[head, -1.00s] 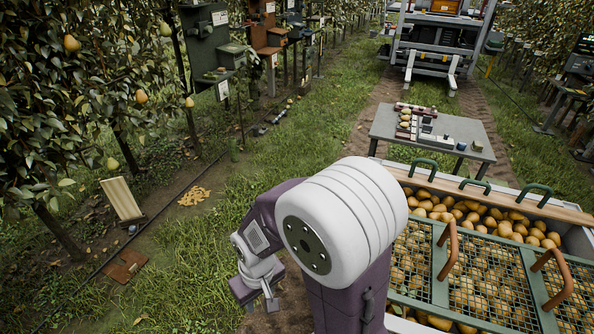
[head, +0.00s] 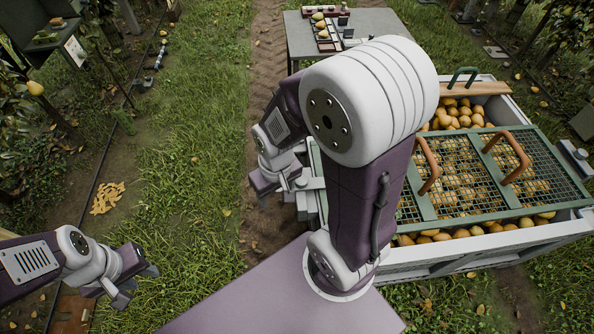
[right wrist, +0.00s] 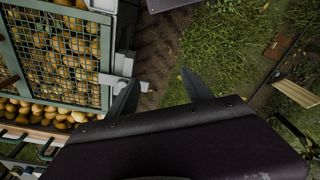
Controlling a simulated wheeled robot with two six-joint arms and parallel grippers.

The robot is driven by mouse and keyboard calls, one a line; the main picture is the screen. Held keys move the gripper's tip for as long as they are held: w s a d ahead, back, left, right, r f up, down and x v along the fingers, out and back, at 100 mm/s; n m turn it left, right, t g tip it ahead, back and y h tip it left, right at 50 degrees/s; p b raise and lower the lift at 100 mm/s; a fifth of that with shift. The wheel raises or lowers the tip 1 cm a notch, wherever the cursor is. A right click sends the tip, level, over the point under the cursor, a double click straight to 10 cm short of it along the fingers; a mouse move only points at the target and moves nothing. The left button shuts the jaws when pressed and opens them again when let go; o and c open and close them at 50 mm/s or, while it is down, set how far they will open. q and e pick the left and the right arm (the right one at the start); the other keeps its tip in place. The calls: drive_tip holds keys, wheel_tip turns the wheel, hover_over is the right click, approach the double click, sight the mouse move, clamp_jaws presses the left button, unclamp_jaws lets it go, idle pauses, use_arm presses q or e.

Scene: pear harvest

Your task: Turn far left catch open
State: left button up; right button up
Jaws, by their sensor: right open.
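The crate (head: 470,254) is full of pears under a green mesh lid (head: 429,206) with brown handles. On its left side, light grey catch parts (head: 312,184) show beside my right gripper, partly hidden by my arm. In the right wrist view, a grey catch block (right wrist: 124,64) with a plate below it sits at the crate's edge, just left of the fingers. My right gripper (right wrist: 160,76) is open and empty; it also shows in the head view (head: 281,184). I cannot tell whether it touches the catch. My left gripper (head: 136,283) is open and empty over the grass.
A grey table (head: 300,42) with pears and small items stands behind the crate. A wooden board (head: 478,89) lies across the crate's back. Another grey catch (head: 574,153) is on its right side. Grass (head: 190,190) lies open to the left.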

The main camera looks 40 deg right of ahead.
drive_tip(key=w+d+f, duration=0.6)
drive_tip(key=w+d, duration=0.2)
drive_tip(key=w, duration=0.1)
drive_tip(key=g, duration=0.1)
hover_over(302, 179)
wheel_tip(302, 179, down, 10)
drive_tip(key=shift+r+p, duration=0.2)
drive_tip(key=shift+p, duration=0.25)
drive_tip(key=shift+s, duration=0.1)
drive_tip(key=shift+a+f, duration=0.1)
drive_tip(key=shift+f, duration=0.2)
wheel_tip(302, 179, down, 9)
drive_tip(key=shift+r, duration=0.2)
clamp_jaws()
